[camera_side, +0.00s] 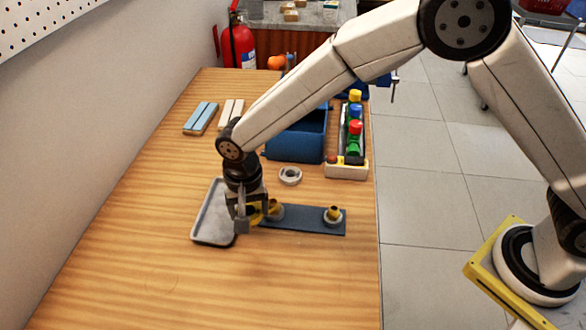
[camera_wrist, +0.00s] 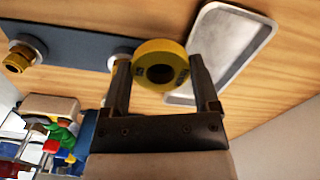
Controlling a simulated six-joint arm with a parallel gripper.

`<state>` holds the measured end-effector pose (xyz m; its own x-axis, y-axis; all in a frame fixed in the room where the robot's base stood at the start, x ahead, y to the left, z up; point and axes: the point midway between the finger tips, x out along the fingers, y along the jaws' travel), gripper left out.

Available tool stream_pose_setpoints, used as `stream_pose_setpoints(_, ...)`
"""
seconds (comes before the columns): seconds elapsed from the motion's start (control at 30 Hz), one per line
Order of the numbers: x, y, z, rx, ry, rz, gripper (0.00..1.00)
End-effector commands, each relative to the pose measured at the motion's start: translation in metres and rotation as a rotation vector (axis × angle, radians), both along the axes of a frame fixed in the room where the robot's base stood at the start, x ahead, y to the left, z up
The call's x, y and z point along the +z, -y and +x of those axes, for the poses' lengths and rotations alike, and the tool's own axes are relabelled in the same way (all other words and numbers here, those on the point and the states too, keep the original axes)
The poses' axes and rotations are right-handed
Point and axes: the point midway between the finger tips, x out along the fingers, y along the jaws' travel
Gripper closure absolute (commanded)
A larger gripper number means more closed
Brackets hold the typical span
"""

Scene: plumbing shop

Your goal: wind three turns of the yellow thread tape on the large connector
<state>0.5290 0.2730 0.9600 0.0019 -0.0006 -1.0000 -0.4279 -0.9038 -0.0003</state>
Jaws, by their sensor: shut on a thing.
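My gripper (camera_side: 246,218) is shut on the yellow thread tape (camera_wrist: 160,66), a roll with a dark centre hole, held between both fingers in the wrist view (camera_wrist: 162,85). In the side view the roll is mostly hidden by the gripper. A dark blue-grey plate (camera_side: 305,220) bears two brass-topped connectors. One connector (camera_side: 275,210) is close beside the gripper, partly covered by it; the other (camera_side: 333,214) stands upright at the plate's right end and shows at left in the wrist view (camera_wrist: 20,56). I cannot tell which is larger, or whether tape touches the nearer one.
A grey tray (camera_side: 209,228) lies just left of the gripper. A pale ring (camera_side: 290,176), a blue bin (camera_side: 296,148) and a rack (camera_side: 347,171) with colour-capped items stand behind the plate. Blue and pale blocks lie farther back. The table's front is clear.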

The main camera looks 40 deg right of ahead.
Motion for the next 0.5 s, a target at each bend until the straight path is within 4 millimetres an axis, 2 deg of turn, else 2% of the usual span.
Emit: stream_pose_setpoints(0.5,0.0,0.007,0.032,-0.003,0.0,0.0,0.77)
